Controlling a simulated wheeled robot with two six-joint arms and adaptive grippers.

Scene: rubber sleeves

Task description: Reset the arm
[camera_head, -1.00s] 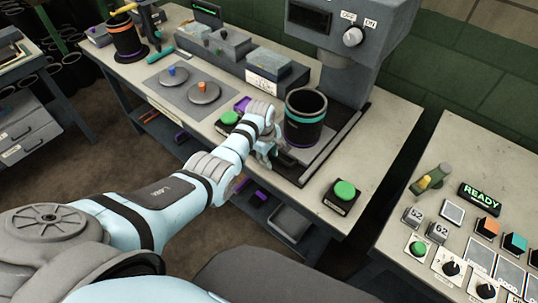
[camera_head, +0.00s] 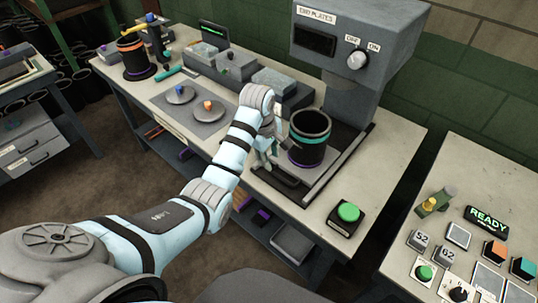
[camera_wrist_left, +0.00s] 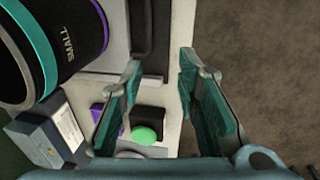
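My left arm reaches in from the left in the head view. Its gripper (camera_head: 265,150) is beside the left side of a black rubber sleeve (camera_head: 310,145) with teal and purple bands. The sleeve stands upright on the press base, under the press head. In the left wrist view, my left gripper (camera_wrist_left: 160,100) is open, with two teal-padded fingers apart and nothing held between them. The sleeve (camera_wrist_left: 55,45), marked SMALL, is left of the fingers, outside them. My right gripper is not in view.
The grey press (camera_head: 355,60) rises behind the sleeve. Grey discs with knobs (camera_head: 207,110) lie on a mat. A control table (camera_head: 480,190) stands right.

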